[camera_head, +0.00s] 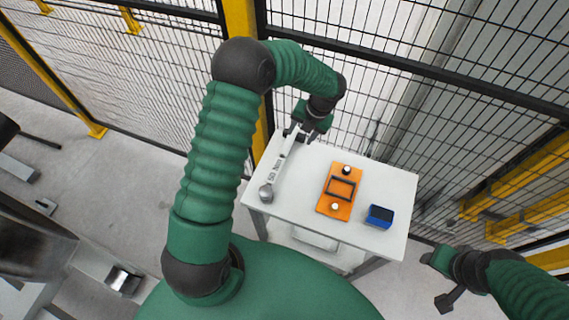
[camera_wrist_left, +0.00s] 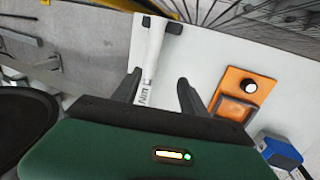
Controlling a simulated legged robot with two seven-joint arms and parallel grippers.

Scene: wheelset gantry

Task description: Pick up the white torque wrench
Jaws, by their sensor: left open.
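The white torque wrench (camera_head: 281,163) lies along the left side of the white table, with a grey round end near the front left corner and lettering on its shaft. My left gripper (camera_head: 299,130) is at the far end of the wrench, near the table's back left. In the left wrist view the open left fingers (camera_wrist_left: 159,90) straddle the line of the wrench (camera_wrist_left: 154,50), whose dark crosspiece end points away; contact cannot be told. My right gripper (camera_head: 443,280) is low at the right, away from the table; its jaw opening is unclear.
Wire fencing with a yellow post (camera_head: 240,20) stands close behind the table.

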